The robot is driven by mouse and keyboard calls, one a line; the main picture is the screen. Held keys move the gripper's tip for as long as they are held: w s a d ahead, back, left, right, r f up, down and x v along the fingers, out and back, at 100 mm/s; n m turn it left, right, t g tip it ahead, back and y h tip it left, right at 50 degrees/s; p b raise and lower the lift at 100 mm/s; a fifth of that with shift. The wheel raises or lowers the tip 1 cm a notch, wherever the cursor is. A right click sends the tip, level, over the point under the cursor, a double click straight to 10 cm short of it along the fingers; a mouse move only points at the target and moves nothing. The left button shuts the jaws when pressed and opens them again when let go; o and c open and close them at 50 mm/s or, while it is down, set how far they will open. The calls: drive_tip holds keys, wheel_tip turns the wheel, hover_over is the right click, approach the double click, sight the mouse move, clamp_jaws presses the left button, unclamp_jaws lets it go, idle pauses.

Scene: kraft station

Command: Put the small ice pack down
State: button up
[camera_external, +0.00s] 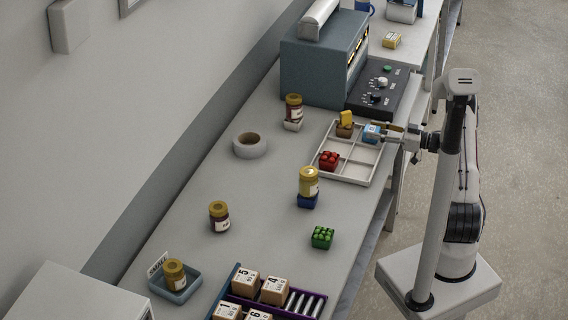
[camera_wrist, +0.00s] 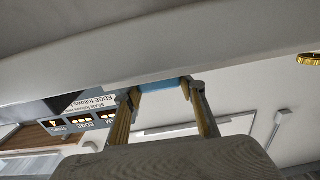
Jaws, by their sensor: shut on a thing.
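The small ice pack (camera_external: 371,132), a light blue and white block, is at the far right compartment of the white divided tray (camera_external: 347,181). My gripper (camera_external: 385,132) reaches in from the right, roughly level, and is shut on the ice pack. I cannot tell whether the pack touches the tray floor or hangs just above it. In the wrist view a light blue strip of the ice pack (camera_wrist: 177,93) shows between my two fingertips; the rest is hidden.
The tray also holds a red block (camera_external: 329,161) and a brown box (camera_external: 344,131) with a yellow piece on top. A control panel (camera_external: 383,92) stands behind it. A yellow-lidded jar (camera_external: 309,182) and a green block (camera_external: 322,237) stand in front.

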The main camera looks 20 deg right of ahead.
drive_tip(key=shift+f, duration=0.2)
drive_tip(key=o, duration=1.2)
drive_tip(key=shift+r+v, duration=0.1)
drive_tip(key=shift+v, duration=1.85)
drive_tip(key=shift+r+v, duration=0.15)
drive_tip(key=shift+v, duration=1.8)
